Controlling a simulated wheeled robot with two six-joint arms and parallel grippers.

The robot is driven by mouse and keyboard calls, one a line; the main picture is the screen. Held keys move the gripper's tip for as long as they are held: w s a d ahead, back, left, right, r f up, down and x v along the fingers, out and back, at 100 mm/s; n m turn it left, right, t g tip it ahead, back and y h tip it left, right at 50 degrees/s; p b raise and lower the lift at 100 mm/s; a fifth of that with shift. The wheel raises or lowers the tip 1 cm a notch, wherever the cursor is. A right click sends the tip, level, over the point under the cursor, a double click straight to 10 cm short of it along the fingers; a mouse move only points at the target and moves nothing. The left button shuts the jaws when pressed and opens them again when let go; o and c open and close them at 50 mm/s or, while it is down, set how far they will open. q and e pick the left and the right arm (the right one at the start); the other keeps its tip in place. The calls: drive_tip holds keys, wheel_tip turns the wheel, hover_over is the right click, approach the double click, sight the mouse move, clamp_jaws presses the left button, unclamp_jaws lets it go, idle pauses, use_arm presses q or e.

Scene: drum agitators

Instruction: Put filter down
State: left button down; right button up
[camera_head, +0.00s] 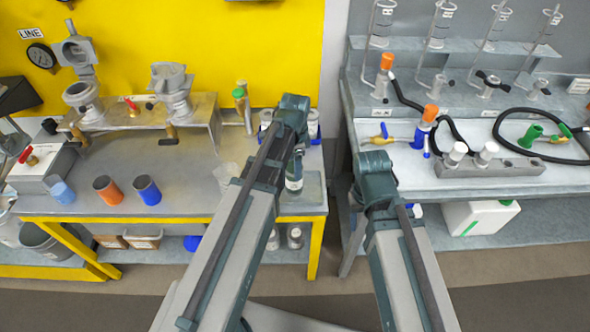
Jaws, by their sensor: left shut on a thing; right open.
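My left arm (232,240) reaches up over the right part of the left bench, up to a dark teal joint (290,110). My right arm (405,260) reaches up to a dark teal joint (375,170) in front of the right bench. The fingers of both grippers are hidden behind my own arm links. I cannot make out a filter for certain. A dark bottle-like thing with a pale band (294,178) shows just right of my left arm, partly covered. I cannot tell if it is held or standing.
An orange cup (107,190) and a blue cup (147,190) stand on the left bench (80,207). A faint clear container (226,174) is beside my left arm. The right bench holds a grey block with white-capped bottles (485,160) and a black hose (510,150). Bare bench top lies right of the blue cup.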

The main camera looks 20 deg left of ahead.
use_arm(q)
drive_tip(key=shift+f, duration=0.15)
unclamp_jaws()
wheel_tip(320, 180, up, 12)
drive_tip(key=p, duration=1.2)
drive_tip(key=s+d+n+y, duration=0.1)
drive_tip(key=s+d+n, duration=0.7)
drive_tip(key=s, duration=0.6)
drive_tip(key=shift+s+d+r+n, duration=0.25)
drive_tip(key=shift+d+n, duration=0.15)
drive_tip(key=shift+d, duration=0.7)
